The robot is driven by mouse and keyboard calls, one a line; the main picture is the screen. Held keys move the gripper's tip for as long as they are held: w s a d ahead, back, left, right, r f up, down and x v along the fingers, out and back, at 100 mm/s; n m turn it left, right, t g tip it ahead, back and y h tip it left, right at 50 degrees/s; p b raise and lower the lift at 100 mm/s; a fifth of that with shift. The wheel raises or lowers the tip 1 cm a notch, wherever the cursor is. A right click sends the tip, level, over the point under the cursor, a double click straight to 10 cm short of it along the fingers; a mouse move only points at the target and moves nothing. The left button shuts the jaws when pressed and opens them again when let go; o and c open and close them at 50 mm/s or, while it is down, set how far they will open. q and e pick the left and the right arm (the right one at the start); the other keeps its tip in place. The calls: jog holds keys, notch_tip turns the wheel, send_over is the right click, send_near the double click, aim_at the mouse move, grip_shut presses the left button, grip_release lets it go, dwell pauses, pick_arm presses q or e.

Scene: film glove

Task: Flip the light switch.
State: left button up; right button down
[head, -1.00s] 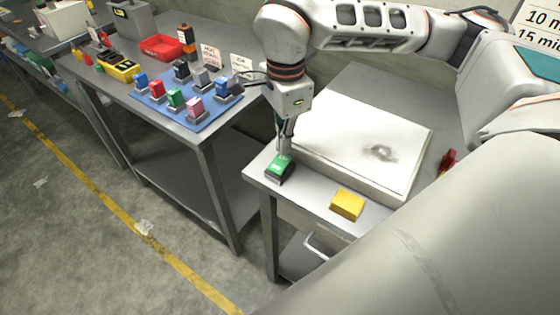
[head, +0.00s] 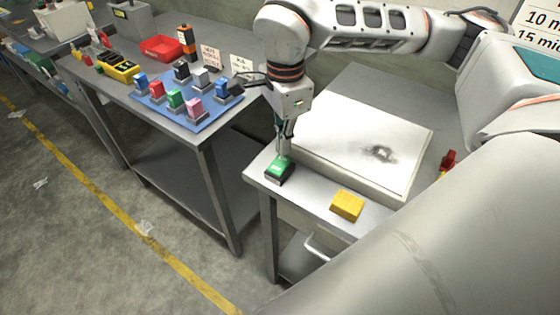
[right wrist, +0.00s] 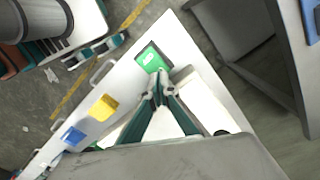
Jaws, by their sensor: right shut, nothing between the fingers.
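A small green-topped switch box (head: 279,170) sits on the grey table's front left corner, left of a white light panel (head: 330,125). The green switch also shows in the right wrist view (right wrist: 152,58), with a pale mark on its top. My right gripper (head: 284,153) points down at the switch's far edge, its fingers shut with nothing between them. In the right wrist view its closed fingertips (right wrist: 160,91) are just beside the switch; I cannot tell whether they touch it. My left gripper is not in view.
A yellow block (head: 347,205) lies in front of the panel, which carries a dark smudge. A red object (head: 448,160) stands at its right. A blue block (right wrist: 73,136) shows in the wrist view. A second table to the left holds a blue mat (head: 205,123) with several coloured pieces.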

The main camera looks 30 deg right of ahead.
aim_at(284, 158)
jog(key=shift+f+b, duration=0.7)
jog(key=shift+f, duration=0.6)
dwell(0.7)
jog(key=shift+r, duration=0.15)
jog(key=shift+r+p, duration=1.5)
jog(key=shift+r, duration=0.3)
jog(key=shift+r+p, duration=1.25)
jog(key=shift+r, duration=0.35)
